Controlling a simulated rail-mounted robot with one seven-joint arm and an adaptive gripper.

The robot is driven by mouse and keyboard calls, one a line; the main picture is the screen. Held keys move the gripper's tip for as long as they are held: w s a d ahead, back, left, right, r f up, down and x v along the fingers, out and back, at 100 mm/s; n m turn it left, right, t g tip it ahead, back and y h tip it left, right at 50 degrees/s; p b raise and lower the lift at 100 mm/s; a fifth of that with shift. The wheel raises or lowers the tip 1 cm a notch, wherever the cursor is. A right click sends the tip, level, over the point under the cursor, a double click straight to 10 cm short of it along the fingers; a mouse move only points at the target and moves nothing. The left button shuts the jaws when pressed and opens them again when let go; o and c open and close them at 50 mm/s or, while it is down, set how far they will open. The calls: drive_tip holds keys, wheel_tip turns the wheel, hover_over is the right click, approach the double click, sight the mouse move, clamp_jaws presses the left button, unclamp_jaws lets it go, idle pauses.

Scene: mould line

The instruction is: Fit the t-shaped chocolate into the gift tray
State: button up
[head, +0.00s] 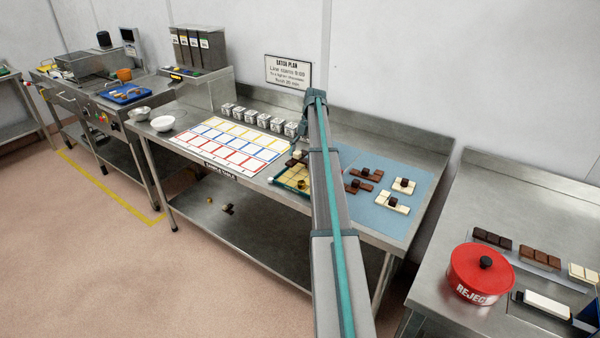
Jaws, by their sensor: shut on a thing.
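The gift tray (280,181) is a green-edged tray with a yellowish gridded inside, at the middle of the steel table. My arm hides its right part. My gripper (297,148) is small in the head view, at the tray's back edge, pointing down. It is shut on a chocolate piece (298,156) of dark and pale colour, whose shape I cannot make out. I cannot tell whether that piece touches the tray. Several dark and white chocolate pieces (392,203) lie on a blue mat (418,172) to the right; their exact shapes are hard to tell.
A coloured grid sheet (228,143) lies left of the tray, with several small metal blocks (263,121) behind it. A red reject pot (480,275) and chocolate bars (540,258) are on the right counter.

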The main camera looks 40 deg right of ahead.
sight(300, 157)
drive_tip(key=w+f, duration=0.1)
drive_tip(key=w+d+f+p, duration=0.1)
drive_tip(key=f, duration=0.1)
drive_tip(key=shift+w+p, duration=0.25)
drive_tip(key=shift+p, duration=0.05)
wheel_tip(300, 157, down, 2)
drive_tip(key=shift+f+p, duration=0.1)
drive_tip(key=shift+p, duration=0.6)
drive_tip(key=shift+f, duration=0.35)
drive_tip(key=shift+f, duration=0.15)
drive_tip(key=o, duration=1.1)
